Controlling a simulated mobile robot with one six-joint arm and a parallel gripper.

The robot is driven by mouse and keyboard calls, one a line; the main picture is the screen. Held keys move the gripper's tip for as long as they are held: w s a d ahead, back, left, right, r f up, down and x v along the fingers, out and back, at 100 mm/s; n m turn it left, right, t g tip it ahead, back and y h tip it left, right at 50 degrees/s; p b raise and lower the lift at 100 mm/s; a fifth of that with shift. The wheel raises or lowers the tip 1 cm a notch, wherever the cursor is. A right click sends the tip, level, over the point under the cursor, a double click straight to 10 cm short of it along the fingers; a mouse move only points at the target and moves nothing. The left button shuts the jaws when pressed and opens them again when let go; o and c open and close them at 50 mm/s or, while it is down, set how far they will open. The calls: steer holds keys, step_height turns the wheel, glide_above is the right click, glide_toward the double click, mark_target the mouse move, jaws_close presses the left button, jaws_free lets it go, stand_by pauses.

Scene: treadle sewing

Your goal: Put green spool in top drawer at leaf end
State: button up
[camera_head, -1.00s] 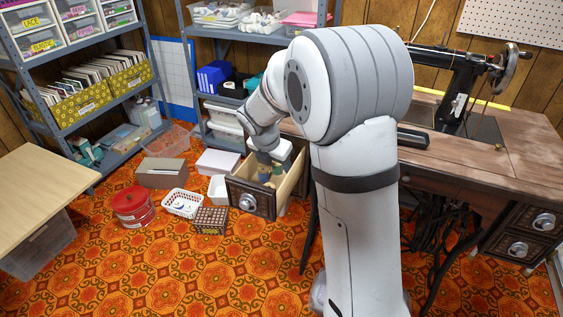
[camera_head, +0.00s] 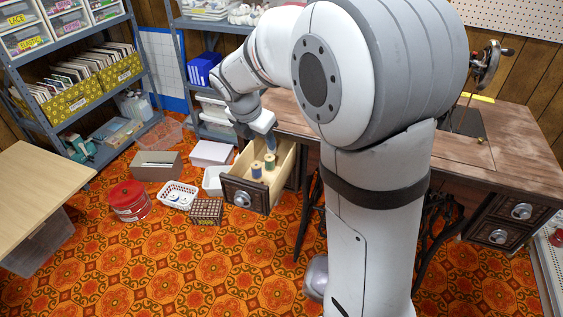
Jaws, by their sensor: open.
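The sewing table's left-end drawer (camera_head: 237,193) is pulled open, with a dark carved front and a round metal knob. Inside stand two small spools. The nearer one (camera_head: 257,170) looks blue, and the one behind it (camera_head: 269,161) looks green, though both are too small to be sure of the colour. My gripper (camera_head: 270,150) is open just above the drawer's back part, pointing down. Its fingers are small and partly merge with the drawer behind. I see no spool held between them.
The wooden sewing table (camera_head: 500,150) extends right, partly behind my arm. On the floor left of the drawer are a white basket (camera_head: 178,194), a brown basket (camera_head: 206,212), a red tin (camera_head: 129,201) and boxes. The patterned floor in front is clear.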

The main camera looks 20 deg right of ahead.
steer(key=s+d+f+m+g+y, duration=0.1)
steer(key=s+d+m, duration=0.1)
steer(key=s+m, duration=1)
steer(key=s+d+f+m+y, duration=0.1)
steer(key=s+d+m+y, duration=0.1)
steer(key=s+m, duration=1)
steer(key=shift+d+f+m+g, duration=0.15)
steer(key=shift+m+g, duration=0.25)
steer(key=shift+m, duration=0.6)
